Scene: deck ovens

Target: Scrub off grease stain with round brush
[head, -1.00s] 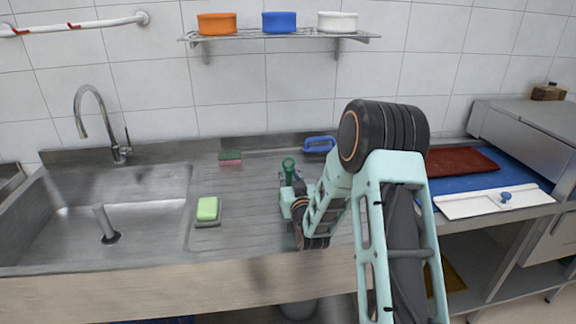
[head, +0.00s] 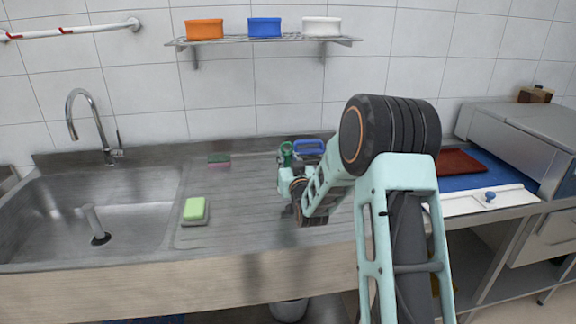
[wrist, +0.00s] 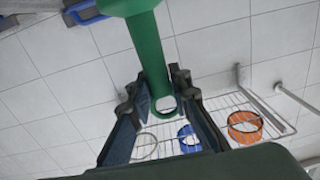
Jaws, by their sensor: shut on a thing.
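My gripper (head: 288,160) is over the right part of the steel drainboard, in front of a blue-handled brush (head: 310,147). In the wrist view, my gripper (wrist: 158,82) is shut on a green tool (wrist: 147,45), seemingly the round brush, with a hanging ring at its handle's end. The green tool (head: 286,150) shows only small in the head view, and its bristles cannot be made out. No grease stain can be told apart on the drainboard (head: 235,200); my arm hides part of the counter.
A wall shelf (head: 240,43) above holds orange, blue and white containers. A blue board (head: 460,183) is at right. The middle drainboard is clear.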

